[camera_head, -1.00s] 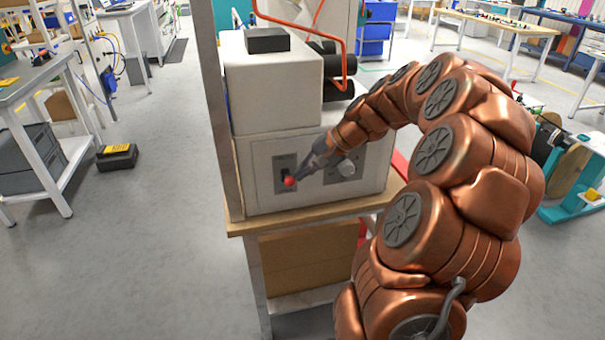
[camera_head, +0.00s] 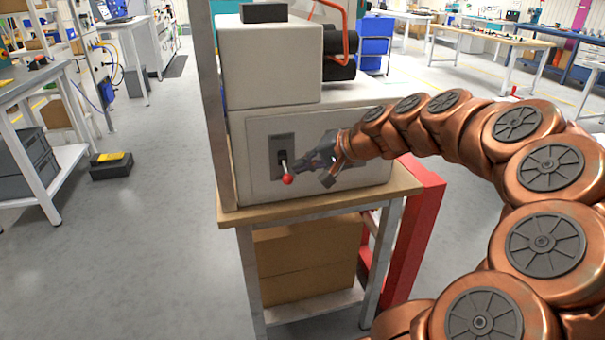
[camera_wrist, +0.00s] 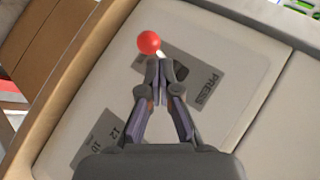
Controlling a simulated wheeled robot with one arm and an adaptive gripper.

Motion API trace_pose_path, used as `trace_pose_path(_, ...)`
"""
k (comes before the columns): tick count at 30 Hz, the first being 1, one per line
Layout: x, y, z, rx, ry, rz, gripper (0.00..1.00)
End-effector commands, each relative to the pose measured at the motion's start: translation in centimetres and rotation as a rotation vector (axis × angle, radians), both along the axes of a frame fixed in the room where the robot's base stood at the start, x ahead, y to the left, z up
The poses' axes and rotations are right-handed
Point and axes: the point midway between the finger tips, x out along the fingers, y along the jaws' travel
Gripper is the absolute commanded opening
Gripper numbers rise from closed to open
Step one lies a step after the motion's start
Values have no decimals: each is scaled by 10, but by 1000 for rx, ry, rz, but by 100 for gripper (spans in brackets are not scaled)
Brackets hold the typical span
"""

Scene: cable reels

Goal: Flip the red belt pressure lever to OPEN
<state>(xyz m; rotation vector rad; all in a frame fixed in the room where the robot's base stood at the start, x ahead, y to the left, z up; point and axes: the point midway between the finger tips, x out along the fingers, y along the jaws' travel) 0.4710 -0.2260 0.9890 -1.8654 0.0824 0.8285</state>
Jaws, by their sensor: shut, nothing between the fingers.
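The red belt pressure lever (camera_head: 287,179) has a red ball on a pale stem. It sits on a grey plate (camera_head: 277,141) on the front of the white machine (camera_head: 255,130). The stem points down and toward the head camera. My gripper (camera_head: 294,166) is shut and empty, with its tips right beside the stem. In the wrist view the red ball (camera_wrist: 148,42) lies just beyond the fingertips (camera_wrist: 158,65). I cannot tell whether the tips touch the stem.
The machine stands on a wooden-topped bench (camera_head: 320,205) with a cardboard box (camera_head: 305,260) below. A grey post (camera_head: 214,110) rises at the left of the machine. A red frame (camera_head: 415,230) stands at the right.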

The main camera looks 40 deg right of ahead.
Motion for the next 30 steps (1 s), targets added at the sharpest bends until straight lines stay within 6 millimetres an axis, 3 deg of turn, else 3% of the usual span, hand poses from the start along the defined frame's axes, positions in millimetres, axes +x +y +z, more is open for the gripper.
trace_pose_path(18, 0, -1, 18, -1, 0, -3, 0)
trace_pose_path(30, 0, -2, 20, -1, 0, -3, 0)
